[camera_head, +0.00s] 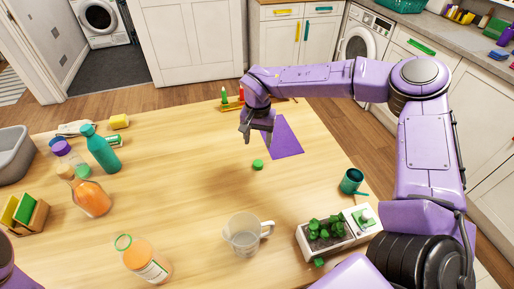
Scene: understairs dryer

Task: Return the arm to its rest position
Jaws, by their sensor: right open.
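My right arm comes in from the right and reaches across the far side of the wooden table. Its right gripper (256,138) is open and points down over the table near the far edge. Nothing shows between its fingers. A purple flat piece (284,138) lies just right of the gripper; I cannot tell how far apart they are. A small green cap (258,165) lies on the table below the gripper in the picture. Only a small purple part of my left arm shows at the lower left edge; the left gripper is not in view.
A clear jug (243,237), an orange bottle (142,260) and a planter box (329,238) stand along the near side. A teal cup (351,181) is at right. Several bottles, including a teal one (101,150), crowd the left. The table middle (200,180) is clear.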

